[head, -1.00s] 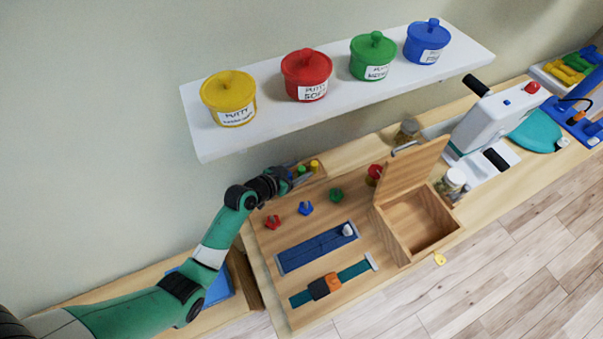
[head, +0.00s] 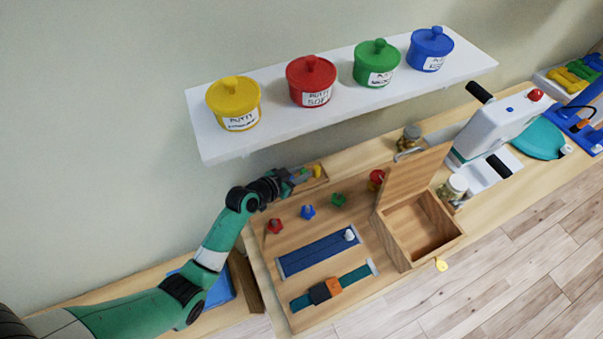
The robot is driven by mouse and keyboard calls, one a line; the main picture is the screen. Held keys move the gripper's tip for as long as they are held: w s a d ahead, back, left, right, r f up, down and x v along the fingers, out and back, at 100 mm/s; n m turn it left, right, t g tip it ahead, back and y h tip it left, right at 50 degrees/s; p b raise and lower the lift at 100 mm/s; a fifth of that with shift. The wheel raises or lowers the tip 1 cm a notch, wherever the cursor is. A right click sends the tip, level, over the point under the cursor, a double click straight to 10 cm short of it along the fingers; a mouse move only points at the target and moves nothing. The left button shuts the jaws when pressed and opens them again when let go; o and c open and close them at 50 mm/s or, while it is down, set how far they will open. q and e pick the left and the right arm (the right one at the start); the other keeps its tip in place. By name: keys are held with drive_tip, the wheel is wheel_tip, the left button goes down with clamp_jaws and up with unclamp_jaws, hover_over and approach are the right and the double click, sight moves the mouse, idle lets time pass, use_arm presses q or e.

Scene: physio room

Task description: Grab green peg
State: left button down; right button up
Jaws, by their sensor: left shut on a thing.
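My left gripper (head: 296,178) reaches in from the left to the small wooden tray (head: 318,183) at the back of the board. It is shut on a small peg that looks like the green peg (head: 304,171), though the fingers cover most of it. I cannot tell whether the peg is lifted. A yellow peg (head: 317,170) stands just right of the fingers. My right gripper is not in view.
Red (head: 274,226), blue (head: 308,212) and green (head: 339,200) star-shaped knobs are on the board in front of the gripper. An open wooden box (head: 418,228) stands to the right. A white shelf (head: 270,137) with lidded putty pots hangs above.

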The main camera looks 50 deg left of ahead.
use_arm(q)
drive_tip(key=r, duration=0.1)
drive_tip(key=r+p, duration=0.1)
drive_tip(key=r, duration=0.1)
drive_tip(key=shift+d+r+p, duration=0.25)
drive_tip(key=shift+p, duration=0.05)
drive_tip(key=d+r+p, duration=0.2)
drive_tip(key=d+r, duration=0.2)
drive_tip(key=d, duration=0.2)
drive_tip(key=w+d+r+p, duration=0.1)
drive_tip(key=d+r+p, duration=0.1)
drive_tip(key=d+r, duration=0.2)
drive_tip(key=d, duration=0.3)
drive_tip(key=shift+w+d+r, duration=0.2)
drive_tip(key=shift+w+r, duration=0.05)
drive_tip(key=shift+r, duration=0.1)
